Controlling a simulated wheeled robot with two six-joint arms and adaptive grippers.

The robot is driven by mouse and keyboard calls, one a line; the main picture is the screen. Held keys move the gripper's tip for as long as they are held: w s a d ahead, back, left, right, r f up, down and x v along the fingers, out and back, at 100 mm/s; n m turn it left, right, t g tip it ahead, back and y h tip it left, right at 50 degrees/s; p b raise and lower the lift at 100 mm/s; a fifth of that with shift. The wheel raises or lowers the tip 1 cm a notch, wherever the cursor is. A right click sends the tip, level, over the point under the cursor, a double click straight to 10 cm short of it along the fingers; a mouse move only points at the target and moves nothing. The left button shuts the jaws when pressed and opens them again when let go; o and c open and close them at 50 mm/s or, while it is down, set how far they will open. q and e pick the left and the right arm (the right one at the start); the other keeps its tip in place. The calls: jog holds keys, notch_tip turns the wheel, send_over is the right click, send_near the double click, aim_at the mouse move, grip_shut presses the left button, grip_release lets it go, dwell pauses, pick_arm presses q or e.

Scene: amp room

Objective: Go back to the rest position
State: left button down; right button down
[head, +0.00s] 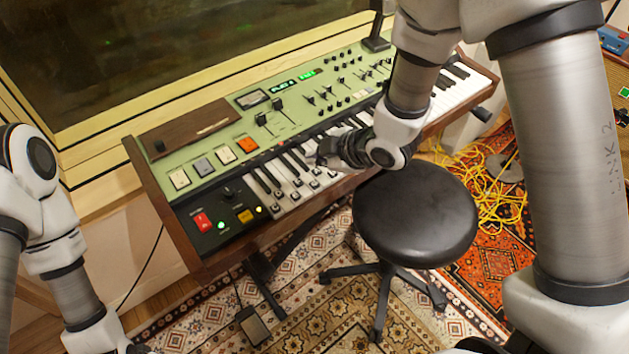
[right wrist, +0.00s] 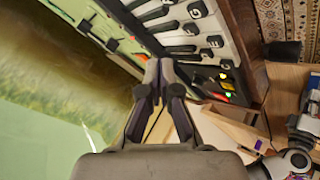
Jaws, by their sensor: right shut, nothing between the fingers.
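My right gripper (head: 332,152) is over the white and black keys of a green synthesizer keyboard (head: 205,140) in the head view. Its fingers are partly hidden by its dark body, and I cannot tell whether they touch the keys. In the right wrist view my right gripper (right wrist: 160,72) is shut, with its fingertips together and nothing between them. The keyboard's keys (right wrist: 190,28) lie beyond the fingertips there. My left arm stands at the left edge of the head view, and its fingers are out of the picture.
A round black stool (head: 415,215) stands in front of the keyboard, below my right arm. A yellow cable (head: 485,185) lies coiled on the patterned rug (head: 310,310). A pedal (head: 252,326) is on the floor. A window ledge (head: 100,155) runs behind the keyboard.

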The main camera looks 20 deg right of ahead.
dwell(0.3)
jog(key=s+f, duration=0.1)
jog(key=f, duration=0.1)
jog(key=s+f+g+p, duration=0.1)
jog(key=s+f, duration=0.1)
jog(key=s+f+g, duration=0.1)
jog(key=f, duration=0.1)
jog(key=shift+s+d+f+m+p, duration=0.15)
jog(key=shift+m+p, duration=0.15)
jog(key=shift+m, duration=0.1)
jog(key=s+d+f+m+g+h+p, duration=0.1)
jog(key=s+d+f+m+g+h, duration=0.1)
jog(key=s+f+m, duration=0.5)
jog(key=s+d+f+m+g+h+p, duration=0.1)
jog(key=s+d+f+m, duration=0.6)
jog(key=s, duration=0.8)
jog(key=m+g+h, duration=0.1)
jog(key=g, duration=0.1)
jog(key=shift+d+g+h+p, duration=0.15)
jog(key=shift+g+h+p, duration=0.25)
jog(key=shift+s, duration=0.15)
